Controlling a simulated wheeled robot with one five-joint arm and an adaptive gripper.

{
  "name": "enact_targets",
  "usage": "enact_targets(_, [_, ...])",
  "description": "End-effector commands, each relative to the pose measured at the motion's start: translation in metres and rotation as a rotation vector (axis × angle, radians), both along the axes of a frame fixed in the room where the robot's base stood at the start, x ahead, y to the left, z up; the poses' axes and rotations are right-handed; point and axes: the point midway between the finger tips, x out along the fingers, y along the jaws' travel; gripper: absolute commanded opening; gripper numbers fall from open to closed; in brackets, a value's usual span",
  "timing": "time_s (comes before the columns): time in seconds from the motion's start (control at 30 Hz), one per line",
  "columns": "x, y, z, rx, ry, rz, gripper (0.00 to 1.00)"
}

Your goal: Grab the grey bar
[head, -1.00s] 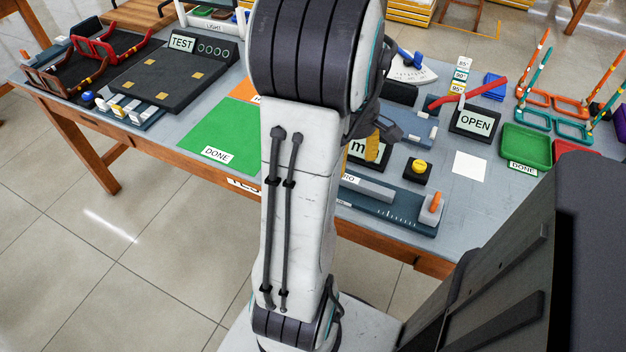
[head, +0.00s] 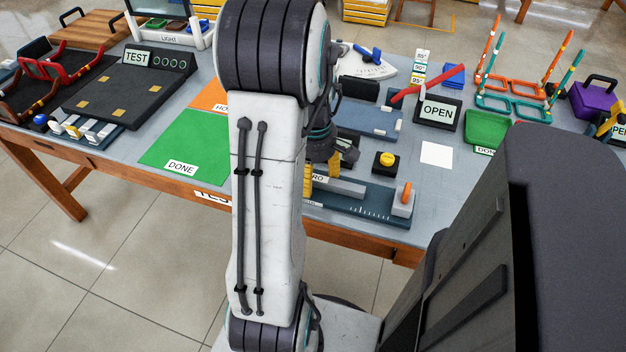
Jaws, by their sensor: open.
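The grey bar (head: 345,189) lies along the dark blue base with a white-marked scale (head: 350,207), near the front edge of the table. A white label, partly hidden, sits at its left end. My gripper (head: 320,175) hangs at the left part of the bar, with its yellow fingers spread. My arm hides part of the gripper and the base's left end. I cannot tell whether the fingers touch the bar.
A grey block with an orange peg (head: 403,199) stands at the base's right end. A yellow button (head: 386,159) and blue-grey fixture (head: 368,121) lie behind. The OPEN box (head: 437,112) has a red lever. The green DONE mat (head: 185,142) is left.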

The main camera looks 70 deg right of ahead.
Motion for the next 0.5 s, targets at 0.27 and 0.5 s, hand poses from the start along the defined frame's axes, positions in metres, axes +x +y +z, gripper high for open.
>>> enact_targets(0.27, [0.0000, 0.0000, -0.0005, 0.000, 0.000, 0.000, 0.62])
enact_targets(0.5, [0.0000, 0.0000, -0.0003, 0.000, 0.000, 0.000, 0.40])
